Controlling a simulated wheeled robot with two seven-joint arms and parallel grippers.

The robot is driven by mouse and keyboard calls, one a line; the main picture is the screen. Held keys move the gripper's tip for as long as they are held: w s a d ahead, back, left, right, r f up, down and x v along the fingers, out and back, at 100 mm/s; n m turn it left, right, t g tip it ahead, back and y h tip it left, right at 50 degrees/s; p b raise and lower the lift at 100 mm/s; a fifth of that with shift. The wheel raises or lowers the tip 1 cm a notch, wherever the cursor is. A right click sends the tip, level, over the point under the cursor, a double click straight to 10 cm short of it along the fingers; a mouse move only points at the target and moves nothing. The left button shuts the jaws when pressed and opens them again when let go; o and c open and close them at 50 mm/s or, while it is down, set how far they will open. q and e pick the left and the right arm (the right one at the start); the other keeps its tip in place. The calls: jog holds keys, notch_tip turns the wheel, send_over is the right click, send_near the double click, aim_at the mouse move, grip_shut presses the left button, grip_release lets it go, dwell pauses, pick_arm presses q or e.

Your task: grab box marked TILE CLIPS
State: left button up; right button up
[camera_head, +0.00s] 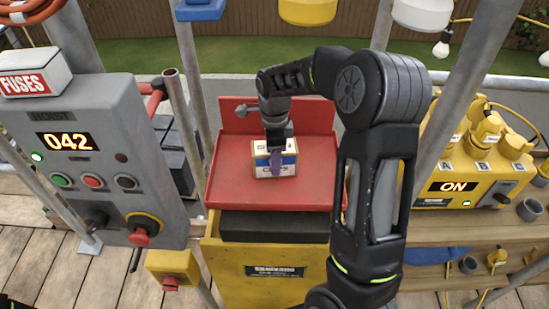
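A small white, blue and tan box (287,167) sits on the red tray (230,186). Its lettering is partly covered by my gripper, so I cannot read the full label. My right arm comes in from the right, and its gripper (275,160) points down over the box. A purple-grey finger lies across the box's near face; the other finger is hidden. I cannot tell whether the fingers press on the box. My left gripper is not in view.
A white and red box marked FUSES (35,73) stands on the grey hoist panel (120,107) at left. A yellow control unit (478,178) reading ON is at right. Metal poles (193,75) rise beside the tray.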

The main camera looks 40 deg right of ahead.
grip_shut()
jog(key=shift+r, duration=0.1)
jog(key=shift+w+r, duration=0.1)
jog(key=shift+r, duration=0.1)
notch_tip(320, 180, up, 10)
jog(key=shift+f+b, duration=0.25)
jog(key=shift+b, duration=0.4)
dwell(0.4)
